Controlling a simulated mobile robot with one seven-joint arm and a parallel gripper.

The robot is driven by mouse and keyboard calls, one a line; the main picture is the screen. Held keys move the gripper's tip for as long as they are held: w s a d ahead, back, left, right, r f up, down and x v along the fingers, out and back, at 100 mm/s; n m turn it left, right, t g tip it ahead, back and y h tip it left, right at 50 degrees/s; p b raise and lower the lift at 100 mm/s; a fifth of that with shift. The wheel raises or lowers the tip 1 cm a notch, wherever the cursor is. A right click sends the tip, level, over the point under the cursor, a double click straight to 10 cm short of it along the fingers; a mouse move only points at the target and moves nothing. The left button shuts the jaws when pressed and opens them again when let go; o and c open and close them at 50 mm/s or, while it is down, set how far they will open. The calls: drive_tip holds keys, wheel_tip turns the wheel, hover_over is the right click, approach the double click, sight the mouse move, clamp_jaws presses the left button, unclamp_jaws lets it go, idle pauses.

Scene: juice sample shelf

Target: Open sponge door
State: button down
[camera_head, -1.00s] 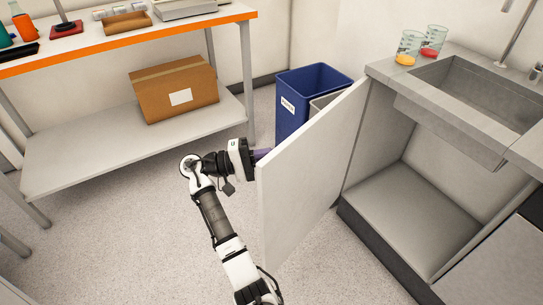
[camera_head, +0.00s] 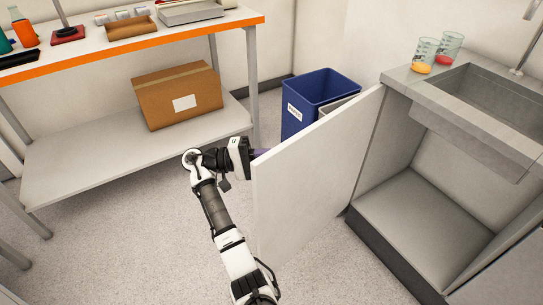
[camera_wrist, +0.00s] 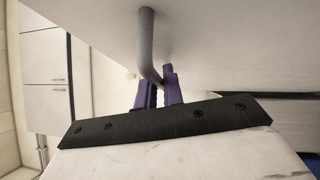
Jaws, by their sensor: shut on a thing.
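The white cabinet door (camera_head: 310,185) under the sink stands swung wide open. Its free edge points toward my arm, and the cabinet interior (camera_head: 420,215) shows an empty grey floor. My gripper is on the far side of the door near its free edge, and its fingers are mostly hidden there in the head view. In the wrist view, the purple fingers of my gripper (camera_wrist: 159,92) are shut on the grey bar handle (camera_wrist: 147,45) of the door (camera_wrist: 225,45).
A blue bin (camera_head: 318,98) and a grey bin stand behind the door. A cardboard box (camera_head: 180,95) sits on the lower shelf of the orange-edged bench (camera_head: 130,57) at left. Two beakers (camera_head: 425,55) stand by the sink (camera_head: 490,95). The floor below the bench is clear.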

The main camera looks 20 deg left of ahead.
drive_tip(key=shift+w+d, duration=0.1)
drive_tip(key=c, duration=1.5)
unclamp_jaws()
drive_tip(key=shift+c, duration=0.2)
drive_tip(key=b+v, duration=0.5)
drive_tip(key=v, duration=0.9)
drive_tip(key=shift+b, duration=0.35)
